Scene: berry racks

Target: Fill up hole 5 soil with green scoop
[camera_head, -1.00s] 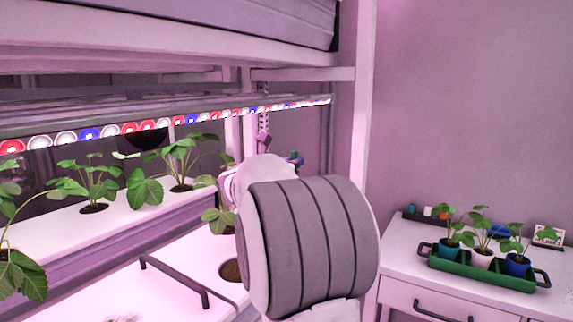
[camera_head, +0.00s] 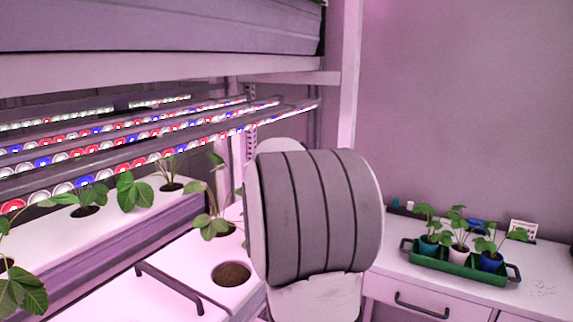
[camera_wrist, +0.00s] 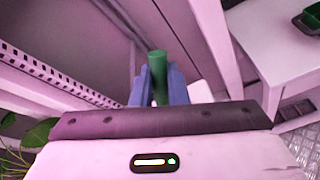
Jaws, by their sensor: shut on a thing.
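In the wrist view my gripper (camera_wrist: 158,82) has its two blue fingers shut on the green scoop (camera_wrist: 157,62). Only a short green part of the scoop shows; its bowl and any soil in it cannot be made out. In the head view my arm hides the gripper and the scoop. A round hole with brown soil (camera_head: 231,274) is open in the front white rack panel (camera_head: 195,255), just left of my arm. It holds no plant. No number shows, so I cannot tell whether it is hole 5.
Strawberry plants (camera_head: 212,222) stand in other holes, under rows of lights (camera_head: 150,160). A dark handle bar (camera_head: 168,287) crosses the front panel. At the right, a white cabinet (camera_head: 400,275) bears a green tray (camera_head: 455,268) with potted plants. A rack post (camera_head: 350,110) stands behind my arm.

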